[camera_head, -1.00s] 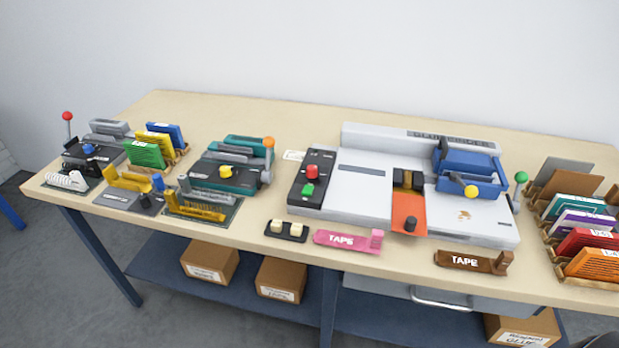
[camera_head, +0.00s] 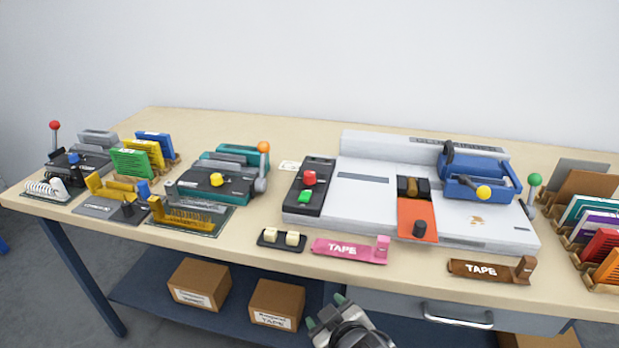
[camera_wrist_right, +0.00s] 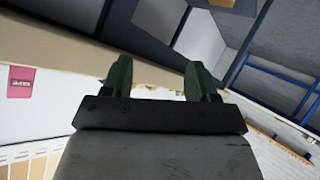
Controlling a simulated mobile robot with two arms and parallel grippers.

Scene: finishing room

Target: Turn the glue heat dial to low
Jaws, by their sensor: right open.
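The white glue binder (camera_head: 365,205) stands on the table right of centre. A round black knob (camera_head: 419,228), which looks like the heat dial, sits on the orange plate (camera_head: 416,208) at its front. I cannot read its setting. My right gripper (camera_head: 325,311) is low at the bottom of the head view, in front of the table edge, below and left of the knob and well apart from it. In the right wrist view its two green fingertips (camera_wrist_right: 156,78) are spread with nothing between them. My left gripper is not in view.
A black panel (camera_head: 308,187) has red and green buttons. A blue clamp (camera_head: 480,177) stands right of the orange plate.

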